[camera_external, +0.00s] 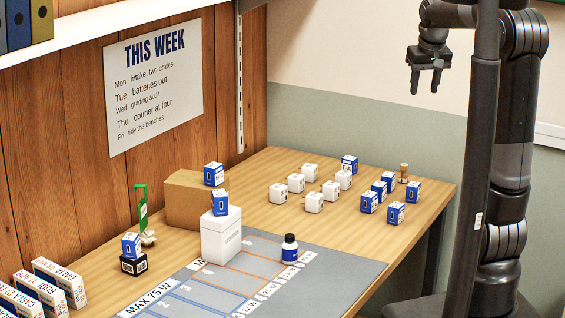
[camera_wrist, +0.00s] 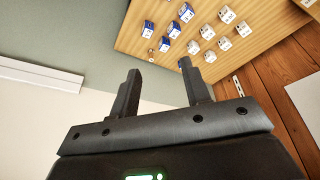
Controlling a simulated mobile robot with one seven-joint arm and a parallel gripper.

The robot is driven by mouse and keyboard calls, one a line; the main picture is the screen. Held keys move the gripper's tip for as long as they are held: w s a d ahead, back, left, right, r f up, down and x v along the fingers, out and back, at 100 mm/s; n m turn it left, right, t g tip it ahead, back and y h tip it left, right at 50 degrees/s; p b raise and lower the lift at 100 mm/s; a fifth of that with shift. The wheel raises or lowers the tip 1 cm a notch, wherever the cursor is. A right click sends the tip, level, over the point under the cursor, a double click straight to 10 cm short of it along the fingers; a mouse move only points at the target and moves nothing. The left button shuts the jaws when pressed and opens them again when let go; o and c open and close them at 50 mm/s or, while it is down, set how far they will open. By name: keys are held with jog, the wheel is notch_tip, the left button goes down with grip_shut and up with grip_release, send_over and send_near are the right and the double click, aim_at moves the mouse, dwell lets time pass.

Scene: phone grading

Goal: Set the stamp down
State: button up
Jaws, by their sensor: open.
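A small wooden-handled thing that looks like the stamp (camera_external: 404,172) stands upright on the table near its far right corner, beside blue-and-white boxes. My gripper (camera_external: 425,88) hangs in the air, high above and apart from that corner, fingers pointing down. In the wrist view my gripper (camera_wrist: 160,68) has its two fingers spread with nothing between them.
Several blue-and-white boxes (camera_external: 368,201) and white boxes (camera_external: 314,203) stand in the table's far half. A grey mat (camera_external: 345,268) carries a dark blue bottle (camera_external: 289,248) and a white box (camera_external: 221,237). A cardboard box (camera_external: 188,204) stands by the wooden wall.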

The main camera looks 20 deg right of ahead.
jog(key=s+a+f+t, duration=0.1)
jog(key=s+f, duration=0.2)
jog(key=s, duration=0.7)
jog(key=s+a+f+t, duration=0.1)
jog(key=s+f, duration=0.3)
jog(key=s, duration=0.7)
jog(key=shift+a, duration=0.25)
jog(key=shift+r, duration=0.1)
